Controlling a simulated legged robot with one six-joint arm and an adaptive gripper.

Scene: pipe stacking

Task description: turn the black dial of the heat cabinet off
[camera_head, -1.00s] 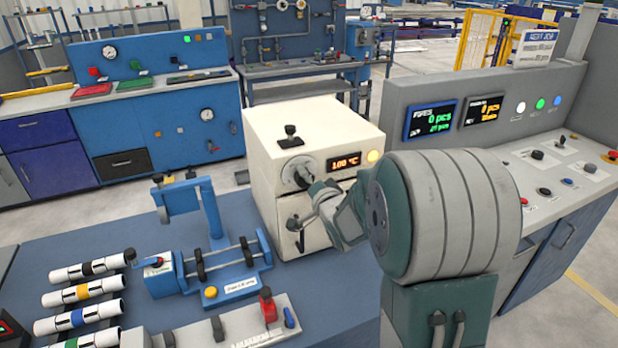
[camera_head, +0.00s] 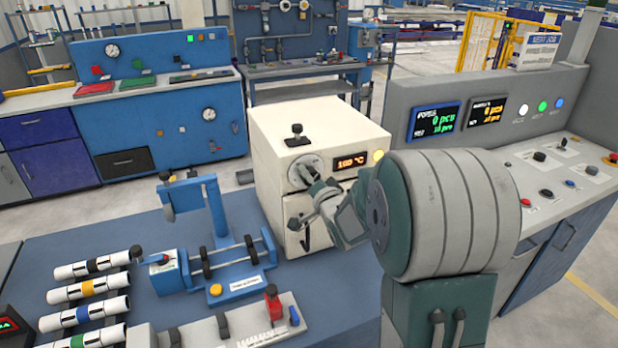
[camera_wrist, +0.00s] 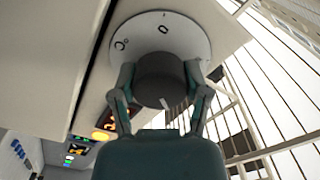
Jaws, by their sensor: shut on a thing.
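The white heat cabinet (camera_head: 330,131) stands on the blue bench. Its orange display (camera_head: 358,163) seems to read 100 °C, and a yellow lamp (camera_head: 378,155) glows beside it. The black dial (camera_wrist: 161,80) sits on a round white scale plate (camera_wrist: 170,38) on the cabinet front. My gripper (camera_wrist: 160,85) has its two fingers on either side of the dial and is shut on it. A pale mark shows on the dial's lower edge in the wrist view. In the head view my gripper (camera_head: 311,180) partly hides the dial.
A black handle (camera_head: 298,232) is on the cabinet front below the dial, and a black knob (camera_head: 296,136) stands on top. A blue fixture (camera_head: 215,250) and several banded white pipes (camera_head: 92,283) are to the left. A grey console (camera_head: 470,85) is at right.

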